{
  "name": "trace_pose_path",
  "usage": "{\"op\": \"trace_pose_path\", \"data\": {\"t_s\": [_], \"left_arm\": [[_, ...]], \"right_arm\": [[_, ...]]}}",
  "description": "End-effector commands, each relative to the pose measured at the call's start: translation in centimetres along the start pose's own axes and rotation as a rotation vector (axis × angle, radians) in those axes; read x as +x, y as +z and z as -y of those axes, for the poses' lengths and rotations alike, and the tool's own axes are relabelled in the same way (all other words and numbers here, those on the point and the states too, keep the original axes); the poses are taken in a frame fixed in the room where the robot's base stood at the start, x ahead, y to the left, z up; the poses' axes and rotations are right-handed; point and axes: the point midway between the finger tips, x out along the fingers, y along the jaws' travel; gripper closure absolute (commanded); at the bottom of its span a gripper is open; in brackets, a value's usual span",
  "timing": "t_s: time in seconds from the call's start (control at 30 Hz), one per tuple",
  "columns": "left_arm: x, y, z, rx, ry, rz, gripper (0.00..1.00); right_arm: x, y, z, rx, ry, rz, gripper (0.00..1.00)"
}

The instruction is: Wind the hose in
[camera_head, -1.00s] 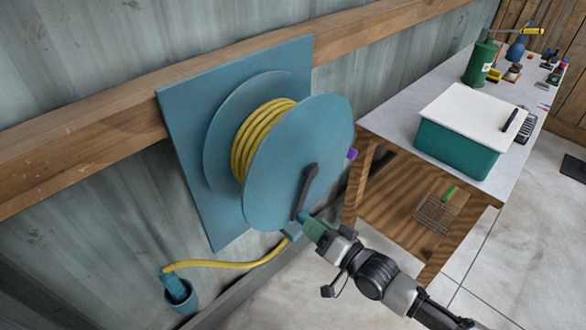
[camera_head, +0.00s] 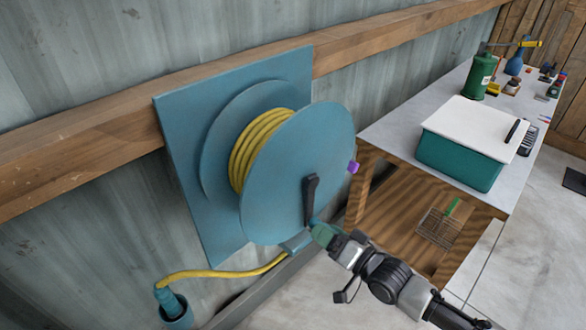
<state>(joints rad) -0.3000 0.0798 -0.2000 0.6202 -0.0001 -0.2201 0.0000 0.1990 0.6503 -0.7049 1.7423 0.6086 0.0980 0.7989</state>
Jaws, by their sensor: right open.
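A blue hose reel (camera_head: 285,195) is mounted on a blue board (camera_head: 180,140) on the wall. Several turns of yellow hose (camera_head: 255,145) lie on its drum. A dark crank handle (camera_head: 310,198) on the reel's front disc points almost straight down. My left gripper is not in view.
A workbench (camera_head: 400,125) stands to the right with a lidded teal box (camera_head: 458,160), a green bottle (camera_head: 478,78) and small items. A wire basket (camera_head: 437,228) is on its lower shelf. A purple piece (camera_head: 353,167) sits beside the disc's right edge.

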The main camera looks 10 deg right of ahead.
Motion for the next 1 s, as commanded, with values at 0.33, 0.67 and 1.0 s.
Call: {"op": "trace_pose_path", "data": {"t_s": [0.33, 0.67, 1.0], "left_arm": [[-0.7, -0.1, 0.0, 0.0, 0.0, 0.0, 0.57], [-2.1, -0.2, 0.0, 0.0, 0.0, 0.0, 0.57], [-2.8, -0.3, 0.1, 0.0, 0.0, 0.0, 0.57]], "right_arm": [[-1.5, -0.1, 0.1, 0.0, 0.003, 0.002, 0.36], [-5.5, -0.1, 0.1, 0.0, 0.003, 0.003, 0.36], [-8.0, 0.0, 0.0, 0.0, 0.0, 0.0, 0.36]]}}
